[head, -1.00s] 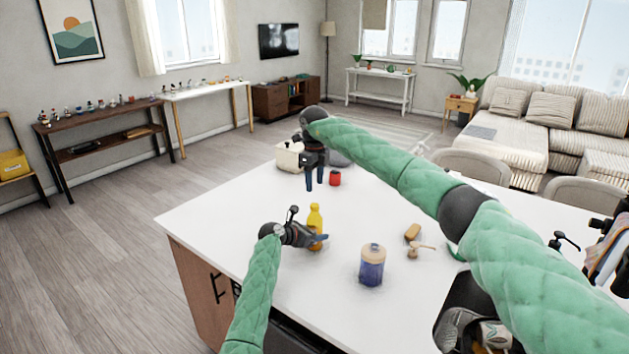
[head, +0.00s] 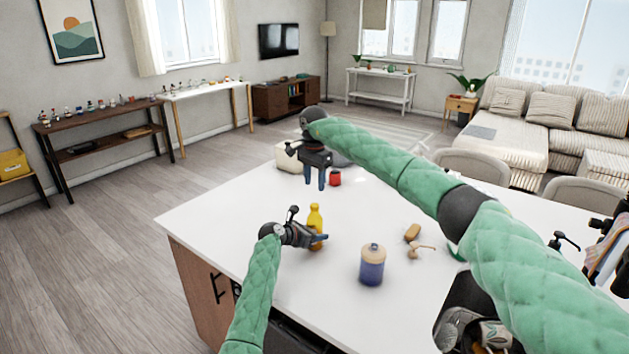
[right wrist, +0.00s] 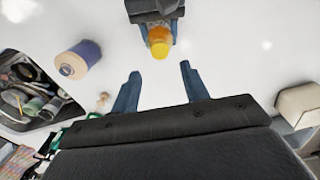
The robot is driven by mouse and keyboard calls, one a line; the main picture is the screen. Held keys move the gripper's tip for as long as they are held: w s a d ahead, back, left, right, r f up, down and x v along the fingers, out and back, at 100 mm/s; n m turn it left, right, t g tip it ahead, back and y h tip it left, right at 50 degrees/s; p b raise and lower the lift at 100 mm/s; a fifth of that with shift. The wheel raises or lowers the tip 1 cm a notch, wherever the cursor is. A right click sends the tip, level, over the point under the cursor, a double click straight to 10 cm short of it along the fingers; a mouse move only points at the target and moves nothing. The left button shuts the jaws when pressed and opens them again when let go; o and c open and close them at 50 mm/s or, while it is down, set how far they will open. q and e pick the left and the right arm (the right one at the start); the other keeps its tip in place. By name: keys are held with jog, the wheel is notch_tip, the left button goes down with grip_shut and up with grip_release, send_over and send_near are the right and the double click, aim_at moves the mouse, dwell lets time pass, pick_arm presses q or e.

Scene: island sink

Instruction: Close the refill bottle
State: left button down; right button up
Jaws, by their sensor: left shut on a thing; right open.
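The yellow bottle (head: 315,215), which I take as the refill bottle, stands upright on the white island top. My left gripper (head: 322,240) is shut on its lower body. In the right wrist view the bottle's yellow top (right wrist: 160,50) points toward my right gripper, with the left gripper (right wrist: 152,14) behind it. I cannot tell whether a cap is on it. My right gripper (head: 316,184) is open and empty, above the counter behind the bottle. Its fingers (right wrist: 159,72) are apart, with nothing between them. A small red object (head: 335,179) stands just right of the right gripper's fingers.
A blue jar with a tan lid (head: 372,270) stands right of the bottle. A brown brush-like object (head: 412,232) and a small wooden item (head: 420,249) lie beyond it. A cream container (head: 288,158) is behind the right gripper. The filled sink (right wrist: 22,105) is at the right front.

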aim_at(315, 205)
jog(key=shift+n, duration=0.8)
jog(key=shift+f, duration=4)
jog(key=shift+c, duration=0.3)
